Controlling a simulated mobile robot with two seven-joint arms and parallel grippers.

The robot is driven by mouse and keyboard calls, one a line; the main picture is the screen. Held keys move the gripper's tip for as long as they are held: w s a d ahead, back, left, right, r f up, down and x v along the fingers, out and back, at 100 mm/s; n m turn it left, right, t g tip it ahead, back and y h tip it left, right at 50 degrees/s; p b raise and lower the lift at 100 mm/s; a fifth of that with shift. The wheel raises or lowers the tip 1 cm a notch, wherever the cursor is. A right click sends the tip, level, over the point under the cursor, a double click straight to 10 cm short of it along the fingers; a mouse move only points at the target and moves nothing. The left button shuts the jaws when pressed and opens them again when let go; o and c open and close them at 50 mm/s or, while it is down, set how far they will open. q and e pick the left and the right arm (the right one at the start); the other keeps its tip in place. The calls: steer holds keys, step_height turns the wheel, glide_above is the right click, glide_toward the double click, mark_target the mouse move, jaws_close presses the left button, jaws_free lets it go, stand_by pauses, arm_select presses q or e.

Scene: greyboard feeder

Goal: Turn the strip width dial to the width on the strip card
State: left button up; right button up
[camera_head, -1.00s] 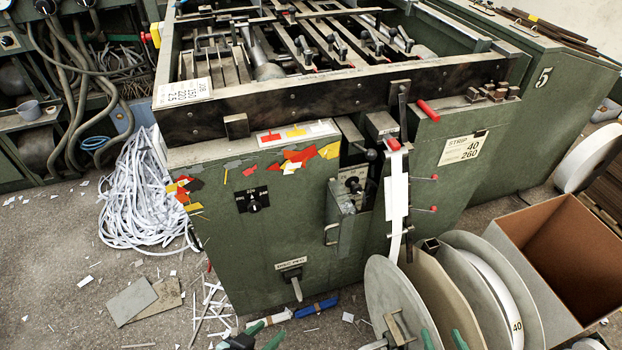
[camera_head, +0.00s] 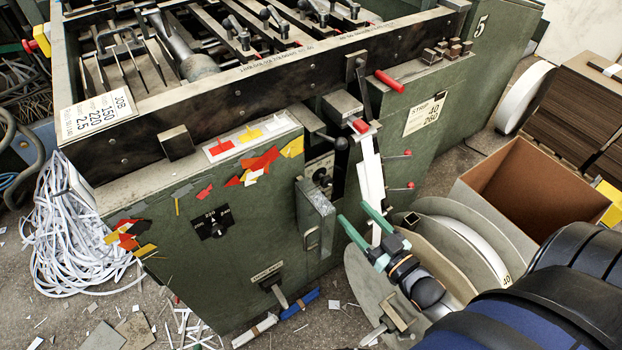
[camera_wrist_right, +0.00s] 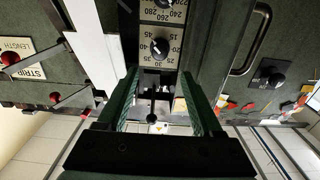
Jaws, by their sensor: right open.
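The strip card (camera_head: 425,115) on the machine's green side reads "STRIP", 40 and 260. The width dial (camera_wrist_right: 160,47) is a black knob on a pale scale with figures from 15 to 45; its exact setting is too small to tell. My right gripper (camera_head: 353,211) is open and empty, in front of the machine and below the recess. In the wrist view its fingers (camera_wrist_right: 158,76) stand either side of the dial's lower edge, apart from the knob. My left gripper is out of view.
A second dial (camera_wrist_right: 163,4) with figures around 260 adjoins the width dial. The open green cover (camera_head: 317,215) with a handle stands beside the recess. A white strip (camera_head: 371,185) hangs close by. Reels (camera_head: 460,240) and an open cardboard box (camera_head: 535,185) stand at the right.

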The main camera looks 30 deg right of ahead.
mark_target(328, 184)
steer(key=w, duration=0.4)
steer(key=w+b, duration=0.1)
steer(key=w, duration=0.3)
steer(key=w+a, duration=0.1)
steer(key=w, duration=0.2)
steer(key=shift+w, duration=0.4)
jaws_close()
